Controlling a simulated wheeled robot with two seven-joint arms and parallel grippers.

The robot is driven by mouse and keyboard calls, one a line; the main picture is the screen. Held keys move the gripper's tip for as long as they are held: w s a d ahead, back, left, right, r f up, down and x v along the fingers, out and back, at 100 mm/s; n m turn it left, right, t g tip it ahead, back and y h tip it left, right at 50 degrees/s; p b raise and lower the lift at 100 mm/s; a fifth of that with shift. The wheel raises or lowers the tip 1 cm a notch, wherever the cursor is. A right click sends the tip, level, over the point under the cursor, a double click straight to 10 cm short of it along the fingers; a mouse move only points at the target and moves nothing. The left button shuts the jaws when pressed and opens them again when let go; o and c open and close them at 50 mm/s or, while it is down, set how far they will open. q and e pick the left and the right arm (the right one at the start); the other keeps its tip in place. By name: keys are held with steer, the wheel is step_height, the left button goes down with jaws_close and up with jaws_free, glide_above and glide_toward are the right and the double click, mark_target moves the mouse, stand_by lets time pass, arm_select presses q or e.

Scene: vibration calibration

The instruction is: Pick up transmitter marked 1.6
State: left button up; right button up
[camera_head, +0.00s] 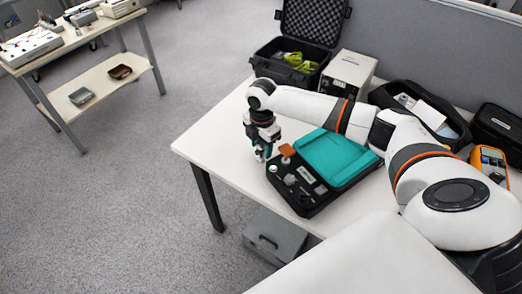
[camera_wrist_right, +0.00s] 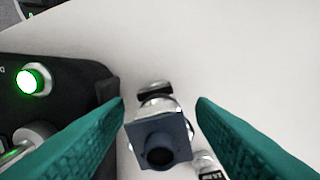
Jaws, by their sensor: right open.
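My right gripper (camera_head: 262,155) points down at the left edge of the black calibrator case (camera_head: 318,201). In the wrist view its two teal fingers (camera_wrist_right: 161,103) are apart. Between them stands a small transmitter with a dark grey square top (camera_wrist_right: 160,143) and a silver body, beside the case on the white table. No contact with the fingers shows. A second silver piece (camera_wrist_right: 205,160) with a dark label lies partly in view at the lower right; its small marking is not clear enough to read surely. My left gripper is out of view.
The case has a lit green button (camera_wrist_right: 33,79) and a teal lid pad (camera_head: 338,158). An open black foam case (camera_head: 312,32), a white box (camera_head: 348,72), a black bin (camera_head: 405,95) and an orange meter (camera_head: 489,163) stand behind. The table's front-left (camera_head: 205,145) is clear.

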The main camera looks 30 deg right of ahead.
steer(key=shift+f, duration=0.7)
jaws_close()
steer(key=shift+r, duration=0.1)
step_height(320, 180, up, 9)
steer(key=shift+r, duration=0.2)
steer(key=shift+r+p, duration=0.5)
steer(key=shift+r, duration=0.15)
step_height(320, 180, up, 3)
steer(key=p, duration=0.4)
steer(key=shift+r+p, duration=0.1)
steer(key=shift+p, duration=0.25)
